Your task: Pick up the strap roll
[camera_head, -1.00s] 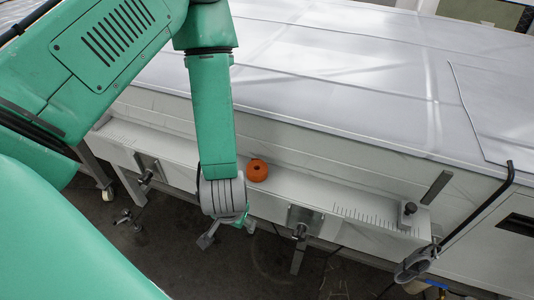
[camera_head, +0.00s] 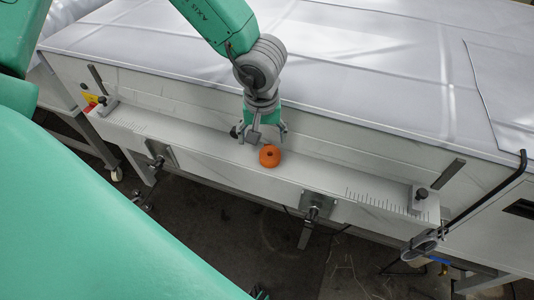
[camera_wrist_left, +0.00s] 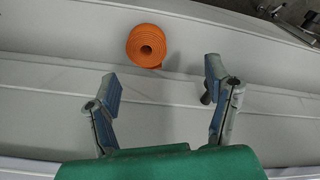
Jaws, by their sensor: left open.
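The strap roll (camera_head: 270,156) is a small orange coil with a dark hole in its middle. It rests on the narrow ledge (camera_head: 205,146) along the front of the machine. It also shows in the left wrist view (camera_wrist_left: 146,46), at the top, with its spiral face toward the camera. My left gripper (camera_head: 260,134) is above the ledge, just behind the roll in the head view. Its two fingers (camera_wrist_left: 162,88) are spread with nothing between them, and the roll lies beyond their tips, apart from them. My right gripper is not seen.
The wide pale machine top (camera_head: 370,80) lies behind the ledge. A ruler scale and a dark knob (camera_head: 421,194) are at the ledge's right end. A clamp (camera_head: 310,207) hangs at the front edge. A hooked black bar (camera_head: 490,192) stands at the right.

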